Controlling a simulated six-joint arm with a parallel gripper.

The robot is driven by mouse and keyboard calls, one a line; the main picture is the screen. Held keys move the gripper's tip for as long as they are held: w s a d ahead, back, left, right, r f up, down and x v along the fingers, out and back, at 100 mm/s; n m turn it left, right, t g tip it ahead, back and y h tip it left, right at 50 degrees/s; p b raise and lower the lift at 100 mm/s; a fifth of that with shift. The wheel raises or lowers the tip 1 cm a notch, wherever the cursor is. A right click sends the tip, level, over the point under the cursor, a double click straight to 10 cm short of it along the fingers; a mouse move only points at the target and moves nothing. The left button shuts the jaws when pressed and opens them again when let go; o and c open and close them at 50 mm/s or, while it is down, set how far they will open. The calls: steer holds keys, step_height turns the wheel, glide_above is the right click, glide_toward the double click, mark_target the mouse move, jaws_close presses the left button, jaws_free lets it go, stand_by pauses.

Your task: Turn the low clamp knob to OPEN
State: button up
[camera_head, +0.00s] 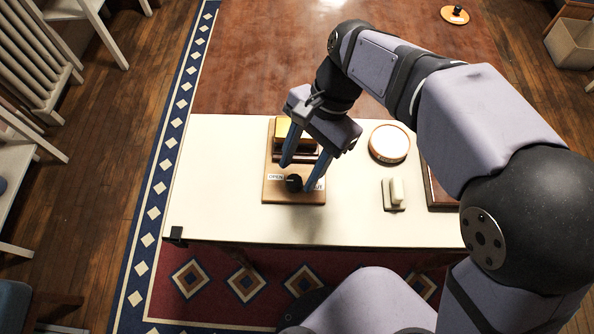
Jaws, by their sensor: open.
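The low clamp knob (293,184) is a small dark round knob near the front of a wooden board (280,197) on the cream table. A white label reading OPEN (275,177) is left of the knob. Another label (319,185), at its right, is partly hidden by a finger. A brass-coloured block (284,129) sits at the back of the board, partly covered by my gripper. My gripper (297,178) is open, with its two blue fingers pointing down over the board. The fingertips are close to the knob, on either side of it in the picture. I cannot tell whether they touch it. The knob's pointing direction is unclear.
On the cream table (220,210), a round white-topped item (389,143) and a pale switch-like block (396,193) are right of the board. A dark-framed wooden item (436,190) is partly behind my arm. The table's left part is clear, except a black clip (177,235) at its front edge.

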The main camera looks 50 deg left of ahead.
mark_target(294, 184)
steer(key=shift+x, duration=1.1)
steer(key=shift+c, duration=0.7)
steer(key=c, duration=0.9)
